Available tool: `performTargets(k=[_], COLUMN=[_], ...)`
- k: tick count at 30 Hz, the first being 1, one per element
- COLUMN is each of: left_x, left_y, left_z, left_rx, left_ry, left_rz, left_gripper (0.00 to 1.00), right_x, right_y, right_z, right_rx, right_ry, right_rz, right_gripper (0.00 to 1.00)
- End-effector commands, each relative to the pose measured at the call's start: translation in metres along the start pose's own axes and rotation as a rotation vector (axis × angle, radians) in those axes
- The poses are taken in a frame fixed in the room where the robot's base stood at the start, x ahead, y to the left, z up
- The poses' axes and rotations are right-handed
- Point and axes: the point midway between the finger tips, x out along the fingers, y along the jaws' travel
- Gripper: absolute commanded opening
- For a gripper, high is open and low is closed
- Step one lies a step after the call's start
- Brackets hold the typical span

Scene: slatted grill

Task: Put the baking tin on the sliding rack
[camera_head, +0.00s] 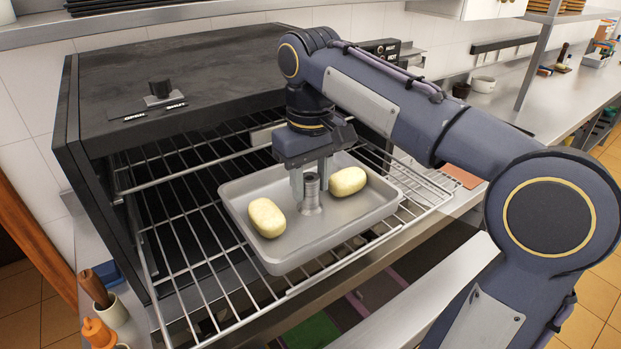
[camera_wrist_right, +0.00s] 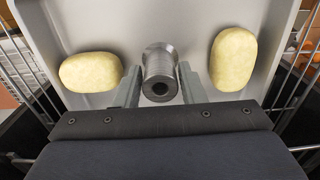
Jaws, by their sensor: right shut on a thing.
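The grey baking tin (camera_head: 340,232) is over the sliding rack (camera_head: 190,262), which is pulled out of the dark grill. I cannot tell whether the tin touches the bars. Two pale yellow potato-like pieces lie in it, one at the left (camera_head: 267,217) and one at the right (camera_head: 347,181). A metal post (camera_head: 311,192) stands up from the tin's middle. My right gripper (camera_head: 310,190) points down and is shut on this post. In the right wrist view the post (camera_wrist_right: 160,72) is between the fingers, with the tin (camera_wrist_right: 190,20) beyond. My left gripper is not in view.
Pots with wooden-handled utensils (camera_head: 97,290) stand at the lower left. A counter (camera_head: 490,110) runs back on the right. Bare rack bars show left of the tin.

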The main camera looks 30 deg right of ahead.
Motion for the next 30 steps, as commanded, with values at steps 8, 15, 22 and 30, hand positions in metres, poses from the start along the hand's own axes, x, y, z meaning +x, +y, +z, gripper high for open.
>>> performTargets(k=[8,15,22,30], left_x=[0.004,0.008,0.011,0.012], left_y=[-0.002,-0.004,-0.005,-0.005], left_z=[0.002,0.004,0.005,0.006], left_rx=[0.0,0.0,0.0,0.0], left_ry=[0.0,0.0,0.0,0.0], left_rz=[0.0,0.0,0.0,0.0], left_gripper=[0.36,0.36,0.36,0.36], right_x=[0.008,0.015,0.021,0.024], right_y=[0.0,0.0,0.0,0.0], right_z=[0.0,0.0,0.0,0.0], right_rx=[0.0,0.0,0.001,0.0], right_ry=[0.003,0.003,0.003,0.002], right_rz=[-0.001,-0.001,-0.001,-0.001], right_gripper=[0.0,0.0,0.0,0.52])
